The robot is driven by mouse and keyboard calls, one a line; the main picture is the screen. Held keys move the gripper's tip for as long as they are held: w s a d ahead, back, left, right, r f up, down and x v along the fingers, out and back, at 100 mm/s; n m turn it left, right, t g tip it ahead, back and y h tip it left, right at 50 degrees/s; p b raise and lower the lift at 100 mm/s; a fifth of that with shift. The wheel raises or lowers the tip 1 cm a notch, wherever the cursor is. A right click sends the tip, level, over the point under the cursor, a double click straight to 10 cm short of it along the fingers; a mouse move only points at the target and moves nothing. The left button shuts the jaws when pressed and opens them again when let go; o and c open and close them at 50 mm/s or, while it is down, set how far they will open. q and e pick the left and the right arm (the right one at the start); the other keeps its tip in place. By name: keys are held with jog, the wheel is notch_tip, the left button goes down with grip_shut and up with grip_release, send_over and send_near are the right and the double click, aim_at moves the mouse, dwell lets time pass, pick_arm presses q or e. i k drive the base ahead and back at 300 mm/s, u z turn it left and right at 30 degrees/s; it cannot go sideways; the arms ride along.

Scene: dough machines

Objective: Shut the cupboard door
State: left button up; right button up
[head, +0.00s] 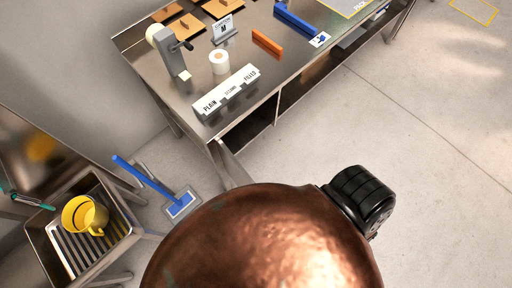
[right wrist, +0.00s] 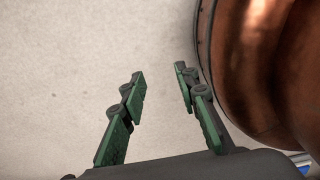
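I cannot make out a cupboard door in either view. The steel bench (head: 185,95) at the top of the head view has a dark open space (head: 248,132) under its top, with no door visible across it. My right gripper (right wrist: 160,82) shows in the right wrist view, its two green and black fingers apart with nothing between them. My right gripper does not show in the head view, and my left gripper shows in neither view.
A steel sink (head: 47,245) with a yellow jug (head: 84,215) stands at lower left. A blue-handled tool (head: 148,180) is beside it. A label rack (head: 226,92), a tape roll (head: 219,61) and an orange bar (head: 267,41) sit on the bench.

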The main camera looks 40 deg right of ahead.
aim_at(238, 174)
jog(key=z, duration=0.7)
jog(key=k, duration=0.8)
jog(key=z, duration=0.1)
